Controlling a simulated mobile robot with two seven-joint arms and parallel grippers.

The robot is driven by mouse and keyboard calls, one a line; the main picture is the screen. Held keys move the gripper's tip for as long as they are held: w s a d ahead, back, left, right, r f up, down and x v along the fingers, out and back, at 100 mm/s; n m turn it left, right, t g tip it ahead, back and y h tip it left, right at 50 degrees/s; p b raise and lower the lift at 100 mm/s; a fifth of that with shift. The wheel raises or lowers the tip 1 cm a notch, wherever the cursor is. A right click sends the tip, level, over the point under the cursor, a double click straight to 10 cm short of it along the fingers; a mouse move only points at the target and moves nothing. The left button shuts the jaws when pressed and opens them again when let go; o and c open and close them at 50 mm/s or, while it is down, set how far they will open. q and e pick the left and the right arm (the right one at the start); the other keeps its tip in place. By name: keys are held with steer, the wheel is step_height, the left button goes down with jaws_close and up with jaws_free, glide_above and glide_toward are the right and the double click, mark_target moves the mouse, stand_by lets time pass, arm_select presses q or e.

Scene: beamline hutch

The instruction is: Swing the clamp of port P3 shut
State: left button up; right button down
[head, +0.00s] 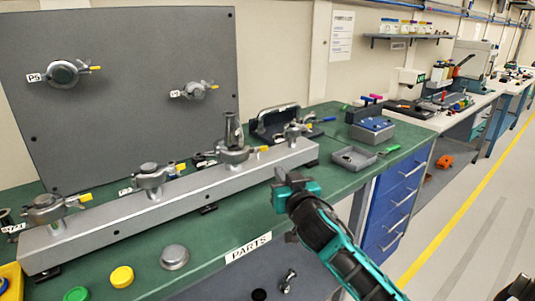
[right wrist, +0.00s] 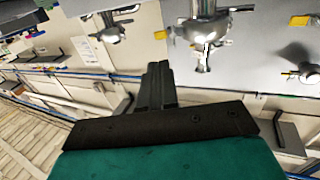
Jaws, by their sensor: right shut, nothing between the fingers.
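Several clamped ports stand on a grey rail (head: 110,219); their labels are too small to read surely, so I cannot be certain which is P3. The third from the left, likely P3 (head: 232,154), carries a tall metal fitting and a clamp with a yellow-tipped lever (head: 262,149). I cannot tell how far its clamp is open. My right gripper (head: 285,179) is shut and empty, in front of the rail and right of that port, apart from it. In the right wrist view its fingers (right wrist: 158,82) are together below the ports, one port (right wrist: 204,35) near. My left gripper is out of view.
A grey panel (head: 130,120) with two more ports stands behind the rail. The green bench (head: 215,219) holds yellow and green caps, a metal cap (head: 174,257), an open case (head: 275,122) and a grey tray (head: 353,158). A blue drawer unit (head: 400,205) is at right.

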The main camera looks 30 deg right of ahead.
mark_target(267, 147)
steer(key=x, duration=1.1)
steer(key=shift+w+d, duration=0.1)
steer(key=shift+w, duration=0.2)
steer(key=b+x, duration=0.1)
steer(key=x, duration=0.1)
steer(key=b+x, duration=0.1)
steer(key=x, duration=0.1)
steer(key=shift+d+f, duration=0.2)
steer(key=shift+d, duration=0.1)
steer(key=shift+w, duration=0.35)
steer(key=shift+w+d+r, duration=0.1)
steer(key=shift+r, duration=0.25)
steer(key=shift+d, duration=0.1)
